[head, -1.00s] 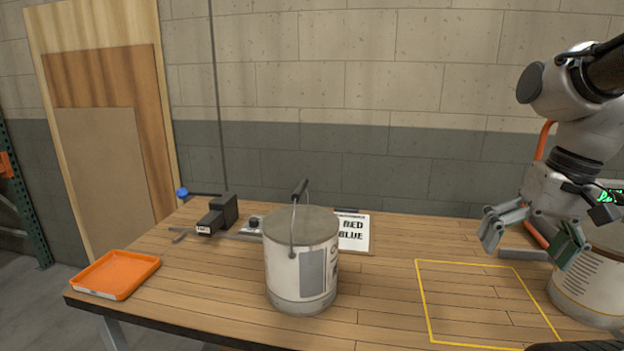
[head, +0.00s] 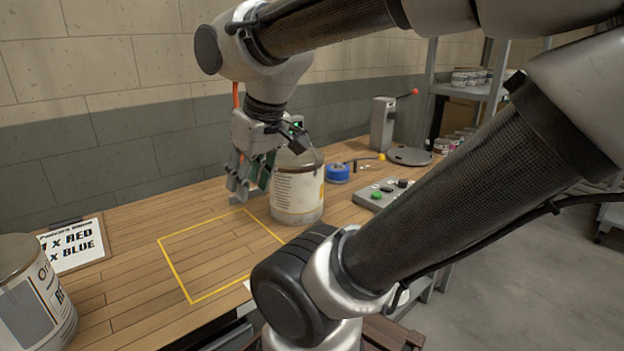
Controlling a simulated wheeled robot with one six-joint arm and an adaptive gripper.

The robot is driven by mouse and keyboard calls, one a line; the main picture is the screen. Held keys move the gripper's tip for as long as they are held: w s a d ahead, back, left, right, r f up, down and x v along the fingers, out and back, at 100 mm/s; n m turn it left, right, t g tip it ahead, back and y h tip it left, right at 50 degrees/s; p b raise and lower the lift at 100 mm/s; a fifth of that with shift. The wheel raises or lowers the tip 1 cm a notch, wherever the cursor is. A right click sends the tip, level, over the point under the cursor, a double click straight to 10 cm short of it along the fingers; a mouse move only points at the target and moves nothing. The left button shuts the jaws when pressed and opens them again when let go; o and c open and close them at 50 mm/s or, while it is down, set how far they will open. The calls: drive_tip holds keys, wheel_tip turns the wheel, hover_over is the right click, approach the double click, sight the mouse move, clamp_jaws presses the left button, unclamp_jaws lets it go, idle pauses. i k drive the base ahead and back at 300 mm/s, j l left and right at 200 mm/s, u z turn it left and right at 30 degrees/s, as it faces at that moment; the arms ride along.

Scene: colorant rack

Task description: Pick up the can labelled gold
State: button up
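I cannot pick out a can labelled gold. Small cans (head: 468,78) stand on the upper level of a metal shelf at the back right, and more small cans (head: 446,145) stand lower on it. Their labels are too small to read. My gripper (head: 250,192) points down over the table, just left of a large white paint can (head: 297,194). It is open, with nothing seen between its fingers. My own arm crosses the right side and hides part of the view.
The wooden table (head: 135,226) has a yellow outlined square, empty. Another large can (head: 35,305) stands at the left by a clipboard (head: 75,246) reading red and blue. A button box (head: 385,192), blue tape roll (head: 338,173) and grey machine (head: 382,125) stand right. Floor shows at right.

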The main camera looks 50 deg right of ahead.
sight(296, 189)
drive_tip(key=k+l, duration=0.75)
drive_tip(key=l, duration=0.15)
drive_tip(key=i+l, duration=0.1)
drive_tip(key=l, duration=1.2)
drive_tip(key=i+l, duration=0.35)
drive_tip(key=l, duration=0.1)
